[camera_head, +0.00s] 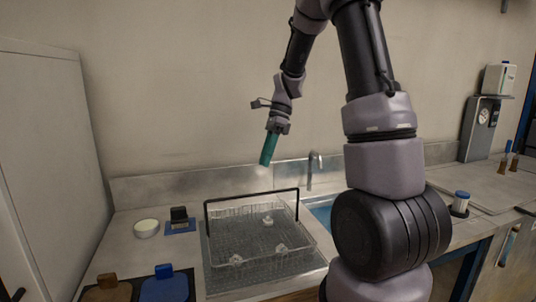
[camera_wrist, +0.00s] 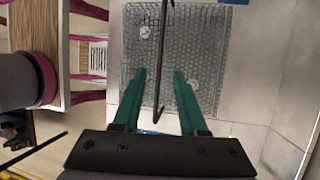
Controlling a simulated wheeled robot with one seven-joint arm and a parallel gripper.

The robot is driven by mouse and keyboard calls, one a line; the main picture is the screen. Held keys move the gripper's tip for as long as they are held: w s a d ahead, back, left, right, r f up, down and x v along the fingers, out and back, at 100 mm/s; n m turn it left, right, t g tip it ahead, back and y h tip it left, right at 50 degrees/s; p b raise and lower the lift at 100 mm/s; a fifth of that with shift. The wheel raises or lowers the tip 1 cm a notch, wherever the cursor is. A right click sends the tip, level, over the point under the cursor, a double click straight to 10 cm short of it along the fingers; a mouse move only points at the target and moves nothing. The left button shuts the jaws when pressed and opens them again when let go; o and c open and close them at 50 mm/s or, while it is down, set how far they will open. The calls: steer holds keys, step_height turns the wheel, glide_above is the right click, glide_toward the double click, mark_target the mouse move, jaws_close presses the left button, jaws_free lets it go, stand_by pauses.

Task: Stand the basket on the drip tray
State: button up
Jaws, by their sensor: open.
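The basket (camera_head: 262,238) is a low, see-through wire mesh basket with a tall black handle (camera_head: 252,195), standing upright on the worktop left of the sink. A few small white pieces lie in it. It also shows from above in the wrist view (camera_wrist: 205,45), its black handle (camera_wrist: 163,60) running between the finger lines. My gripper (camera_head: 265,163) has green fingers and is open and empty, in the air well above the basket and handle. In the wrist view, my gripper (camera_wrist: 160,75) has its fingers apart, touching nothing.
The blue sink (camera_head: 322,213) and tap (camera_head: 312,168) are right of the basket. A white round dish (camera_head: 146,228) and a small black block on a blue pad (camera_head: 180,220) stand left. A tall cabinet (camera_head: 50,150) bounds the left.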

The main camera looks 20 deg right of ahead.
steer(key=s+d+r+n+t+h, duration=0.1)
steer(key=s+r+n+t+h, duration=0.1)
steer(key=s+r+n+t, duration=0.7)
steer(key=s+r+n, duration=0.5)
steer(key=s+r, duration=0.2)
steer(key=s, duration=0.2)
steer(key=shift+s+d+r+t+h, duration=0.15)
steer(key=shift+s+t+h, duration=0.15)
